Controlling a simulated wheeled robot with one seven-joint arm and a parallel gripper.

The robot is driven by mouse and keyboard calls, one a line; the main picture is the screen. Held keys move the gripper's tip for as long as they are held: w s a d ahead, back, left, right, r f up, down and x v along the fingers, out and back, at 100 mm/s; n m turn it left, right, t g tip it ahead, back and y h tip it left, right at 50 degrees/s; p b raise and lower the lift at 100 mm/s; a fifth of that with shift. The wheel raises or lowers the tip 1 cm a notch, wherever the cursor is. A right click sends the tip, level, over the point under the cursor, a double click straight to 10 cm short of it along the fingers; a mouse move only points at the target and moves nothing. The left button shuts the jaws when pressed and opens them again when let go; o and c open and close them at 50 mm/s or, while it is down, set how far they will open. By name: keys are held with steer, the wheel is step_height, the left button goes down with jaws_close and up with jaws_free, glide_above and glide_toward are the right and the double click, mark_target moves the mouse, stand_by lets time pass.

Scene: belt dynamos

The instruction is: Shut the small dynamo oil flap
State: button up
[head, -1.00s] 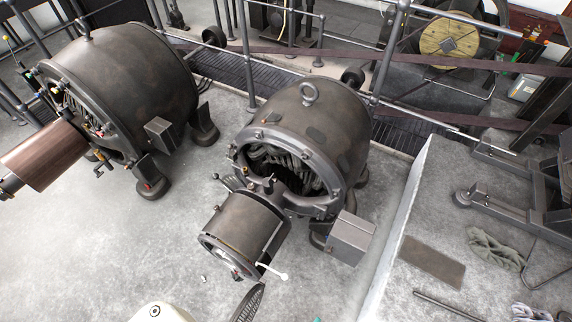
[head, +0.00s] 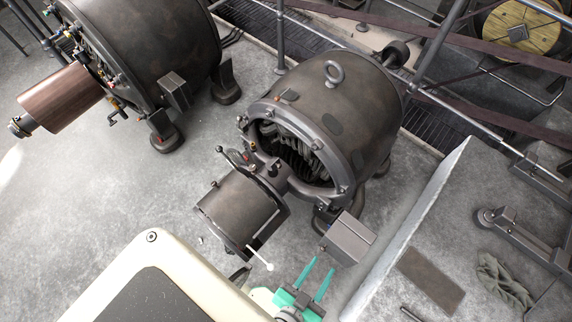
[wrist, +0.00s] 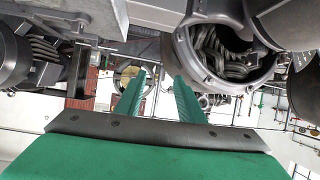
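The small dynamo (head: 345,95) stands in the middle of the head view, a dark rounded housing with a ring on top and open windings facing front. A dark drum (head: 238,210) projects from its front, beside a lever with a white knob (head: 268,266). Small fittings (head: 272,168) sit above the drum on the bearing; I cannot tell which is the oil flap or how it stands. My gripper (head: 322,265) has green fingers, apart and empty, just below the grey box beside the dynamo. In the wrist view my gripper (wrist: 160,75) is open below the dynamo's round opening (wrist: 225,50).
The grey box (head: 348,240) stands close to my fingertips. A raised concrete ledge (head: 405,225) runs along the right. A larger dynamo (head: 150,50) stands at the left back. Railings and dark belts (head: 400,30) cross behind. Bare floor (head: 120,190) lies left of the drum.

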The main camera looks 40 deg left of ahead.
steer(key=w+a+f+n+g+y, duration=0.1)
steer(key=w+a+f+g, duration=0.15)
steer(key=f, duration=0.45)
steer(key=w+a+f+n+g+y, duration=0.1)
steer(key=w+f, duration=0.2)
steer(key=f, duration=0.4)
steer(key=n+g+y, duration=1)
steer(key=n+y, duration=0.2)
glide_toward(281, 166)
steer(key=shift+t, duration=0.25)
steer(key=x, duration=0.8)
steer(key=shift+s+r, duration=0.1)
steer(key=shift+s, duration=0.1)
steer(key=shift+h, duration=0.3)
jaws_close()
